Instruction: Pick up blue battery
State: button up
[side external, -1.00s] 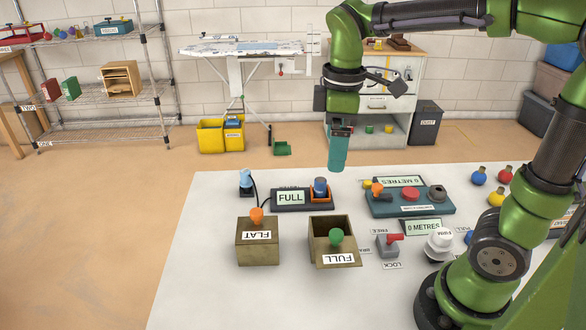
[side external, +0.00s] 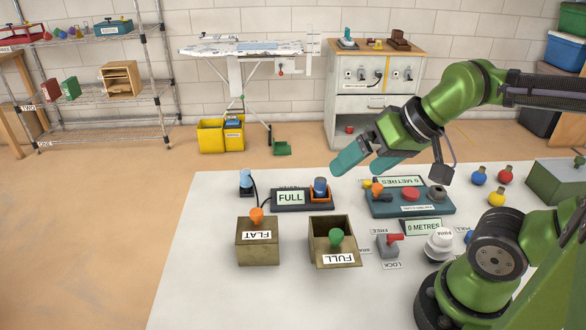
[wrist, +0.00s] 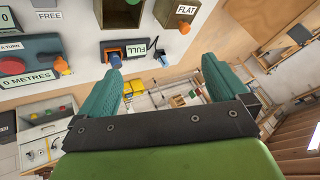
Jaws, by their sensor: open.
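The blue battery (side external: 320,186) stands upright in the orange cradle at the right end of the dark charger (side external: 289,208), whose display reads FULL. My gripper (side external: 358,168) is open and empty, with two teal fingers spread apart. In the side view it is above and to the right of the battery, pointing down and left. In the wrist view my gripper (wrist: 160,75) shows its fingers tilted toward the room.
Brown boxes labelled FLAT (side external: 257,249) and FULL (side external: 323,232) stand in front of the charger. A light-blue plug (side external: 246,175) stands left of it. A teal panel (side external: 410,203) with knobs lies to the right. The white tabletop (side external: 200,275) is clear at the left.

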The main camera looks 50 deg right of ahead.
jog(key=c, duration=0.7)
